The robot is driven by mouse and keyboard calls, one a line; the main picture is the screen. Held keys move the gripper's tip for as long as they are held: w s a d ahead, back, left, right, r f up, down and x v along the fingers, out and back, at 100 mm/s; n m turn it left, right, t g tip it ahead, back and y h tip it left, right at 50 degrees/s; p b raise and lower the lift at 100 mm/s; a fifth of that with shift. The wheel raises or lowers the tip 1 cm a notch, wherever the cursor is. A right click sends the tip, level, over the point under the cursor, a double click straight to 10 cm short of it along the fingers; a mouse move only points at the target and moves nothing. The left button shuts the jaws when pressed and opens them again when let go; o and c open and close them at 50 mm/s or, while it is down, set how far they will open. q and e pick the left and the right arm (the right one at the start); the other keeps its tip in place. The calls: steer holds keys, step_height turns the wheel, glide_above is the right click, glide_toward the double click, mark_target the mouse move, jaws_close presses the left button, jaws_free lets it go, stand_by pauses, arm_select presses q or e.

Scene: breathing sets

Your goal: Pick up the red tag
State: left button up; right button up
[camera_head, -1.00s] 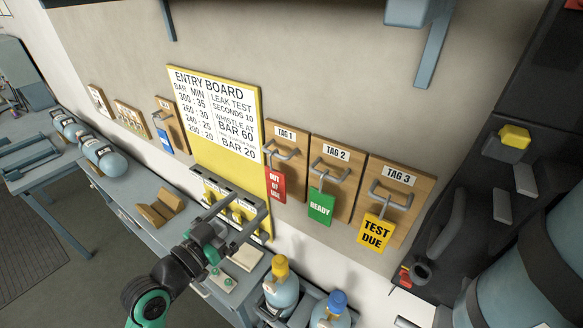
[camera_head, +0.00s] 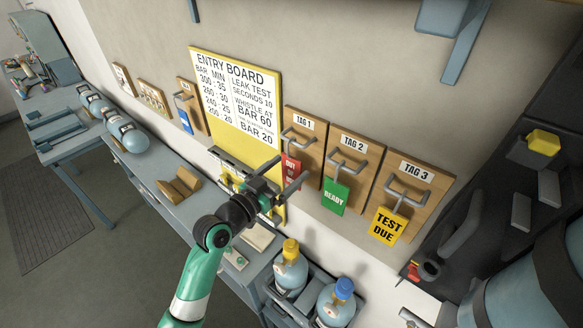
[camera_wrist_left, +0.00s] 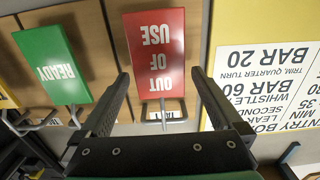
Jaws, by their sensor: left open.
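The red tag (camera_head: 291,171), lettered OUT OF USE, hangs from the hook on the TAG 1 board (camera_head: 304,137). My left gripper (camera_head: 288,174) is at the red tag and partly covers its lower part in the head view. In the left wrist view the red tag (camera_wrist_left: 155,52) appears upside down, just beyond and between the two fingers of my left gripper (camera_wrist_left: 159,78). The fingers are open, with a gap on both sides of the tag. My right gripper is not in view.
The green READY tag (camera_head: 335,196) hangs close to the right on the TAG 2 board. The yellow TEST DUE tag (camera_head: 387,226) hangs further right. The entry board (camera_head: 238,95) is just left. Cylinders with yellow (camera_head: 291,270) and blue (camera_head: 337,303) tops stand below.

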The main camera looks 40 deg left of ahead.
mark_target(287, 158)
arm_select(q)
steer(key=shift+w, duration=1.05)
steer(key=c, duration=1.2)
steer(key=shift+r, duration=0.1)
steer(key=shift+r+p, duration=0.25)
steer(key=shift+p, duration=0.1)
step_height(287, 158, up, 3)
steer(key=p, duration=0.2)
steer(key=shift+r+p, duration=0.2)
steer(key=shift+p, duration=0.15)
steer(key=s+a, duration=0.8)
steer(key=a, duration=0.1)
steer(key=s+a, duration=0.3)
steer(key=a, duration=0.1)
steer(key=shift+s+a+f, duration=0.3)
steer(key=shift+s+a, duration=0.1)
